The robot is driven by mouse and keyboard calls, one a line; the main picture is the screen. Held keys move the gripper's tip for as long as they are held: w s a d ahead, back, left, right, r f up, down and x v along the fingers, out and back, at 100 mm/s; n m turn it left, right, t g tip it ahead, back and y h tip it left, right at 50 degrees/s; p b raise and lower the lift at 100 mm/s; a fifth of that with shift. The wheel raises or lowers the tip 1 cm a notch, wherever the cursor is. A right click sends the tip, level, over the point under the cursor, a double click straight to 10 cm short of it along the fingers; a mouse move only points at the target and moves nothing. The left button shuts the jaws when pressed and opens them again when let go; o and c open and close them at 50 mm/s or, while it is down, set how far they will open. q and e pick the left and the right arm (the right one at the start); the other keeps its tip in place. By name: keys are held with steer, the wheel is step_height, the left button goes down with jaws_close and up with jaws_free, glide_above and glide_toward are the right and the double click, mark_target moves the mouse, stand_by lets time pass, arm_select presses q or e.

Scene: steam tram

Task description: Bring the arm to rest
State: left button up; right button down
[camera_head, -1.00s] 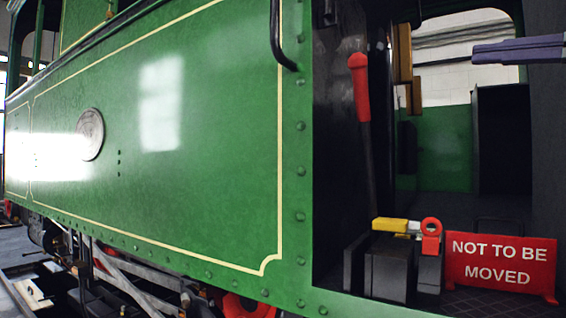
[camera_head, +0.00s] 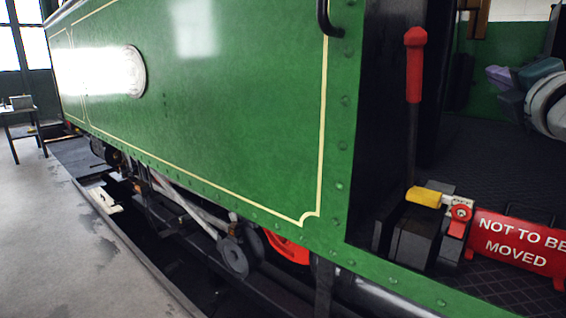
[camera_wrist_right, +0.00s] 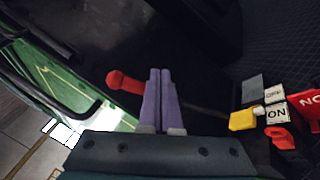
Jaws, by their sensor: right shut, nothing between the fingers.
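My right gripper (camera_head: 492,74) shows at the right edge of the head view, its purple fingers pointing left, with part of my pale wrist behind it. In the right wrist view its two fingers (camera_wrist_right: 160,72) lie side by side, shut and empty. In the head view it is right of the red-handled lever (camera_head: 414,65) and above the cab floor, apart from both. The lever's red grip also shows in the wrist view (camera_wrist_right: 124,82), left of the fingertips. My left gripper is not in view.
A yellow-handled switch (camera_head: 424,197) with a red padlock-like piece (camera_head: 460,216) stands on the cab floor. Beside it is a red "NOT TO BE MOVED" sign (camera_head: 515,243). The green tram side (camera_head: 220,110) fills the middle.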

steer(key=s+d+f+m+g+h, duration=0.2)
steer(key=d+f+m+g, duration=0.1)
steer(key=f+m+g, duration=0.3)
steer(key=s+d+f+m+g+h, duration=0.1)
steer(key=s+d+f+m+g, duration=0.2)
steer(key=f+m, duration=0.45)
steer(key=s+a+f+m+g+y, duration=0.2)
steer(key=s+f+m+g, duration=0.5)
steer(key=s+f+m, duration=0.15)
steer(key=s+a+f+n+y, duration=0.25)
steer(key=s+a+f, duration=0.45)
steer(key=s+a, duration=0.55)
steer(key=s+a+r+y, duration=0.1)
steer(key=s+a, duration=0.2)
steer(key=s, duration=0.3)
steer(key=s+a+r+y, duration=0.1)
steer(key=s+a+y, duration=0.15)
steer(key=s, duration=0.45)
step_height(320, 180, up, 39)
steer(key=h+p, duration=0.1)
steer(key=p, duration=3.7)
steer(key=shift+f+m, duration=0.2)
steer(key=shift+m, duration=0.15)
